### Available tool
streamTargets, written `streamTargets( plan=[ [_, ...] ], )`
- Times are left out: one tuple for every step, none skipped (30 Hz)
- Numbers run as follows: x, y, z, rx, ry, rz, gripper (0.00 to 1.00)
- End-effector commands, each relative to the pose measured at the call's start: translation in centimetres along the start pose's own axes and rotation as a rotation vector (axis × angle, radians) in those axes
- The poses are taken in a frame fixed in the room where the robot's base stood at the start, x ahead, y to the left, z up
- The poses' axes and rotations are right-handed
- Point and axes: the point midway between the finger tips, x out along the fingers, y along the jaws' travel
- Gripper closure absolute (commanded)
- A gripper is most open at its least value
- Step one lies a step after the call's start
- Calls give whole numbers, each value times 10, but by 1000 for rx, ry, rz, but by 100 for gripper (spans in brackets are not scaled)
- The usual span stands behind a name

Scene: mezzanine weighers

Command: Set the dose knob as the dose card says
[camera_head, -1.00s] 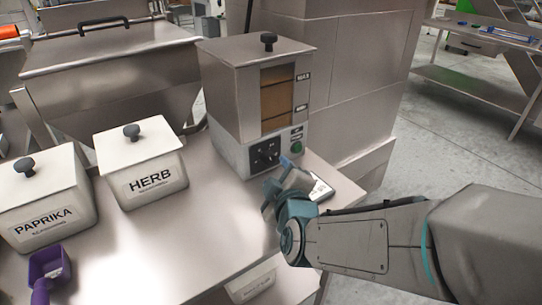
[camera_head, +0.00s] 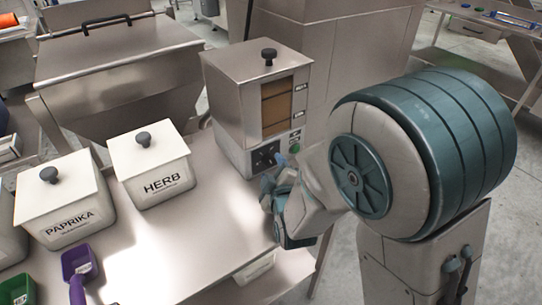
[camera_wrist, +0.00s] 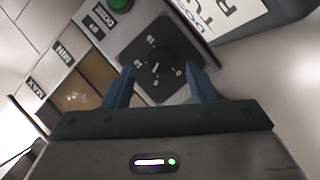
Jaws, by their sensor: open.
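The dose knob (camera_wrist: 157,66) is a black round dial on a dark square plate with white marks, on the front of the steel dispenser (camera_head: 228,105). In the wrist view the knob lies just beyond and between my open fingers, and I cannot tell if they touch it. The knob plate (camera_head: 264,156) shows partly in the head view. My gripper (camera_wrist: 160,88) is open with blue fingers; in the head view it (camera_head: 275,180) is in front of the dispenser's lower panel. The dose card's writing is not readable in either view.
A green button (camera_wrist: 120,4) sits beside the knob plate. The HERB bin (camera_head: 160,175), PAPRIKA bin (camera_head: 62,205) and purple scoop (camera_head: 80,265) stand left on the steel table (camera_head: 190,245).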

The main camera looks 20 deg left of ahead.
Motion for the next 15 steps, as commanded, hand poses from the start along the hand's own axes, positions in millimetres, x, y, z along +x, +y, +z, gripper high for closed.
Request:
streamTargets(
  plan=[
    [0,2,-1,-2,-2,-5,48],
    [0,2,-1,0,0,-5,48],
    [9,-1,1,1,1,-2,48],
    [13,-1,1,1,0,-3,48],
    [16,-1,1,1,1,-2,48],
    [20,-1,1,1,1,-2,48],
    [22,-1,1,1,1,-2,48],
    [24,-1,1,1,1,-2,48],
    [26,-1,1,1,1,-2,48],
    [27,-1,1,1,1,-2,48],
    [28,-1,1,1,1,-2,48],
    [28,-1,1,1,1,-2,48],
    [28,-1,1,1,1,-2,48],
    [28,-1,1,1,1,-2,48],
    [28,-1,1,1,1,-2,48]
  ],
)
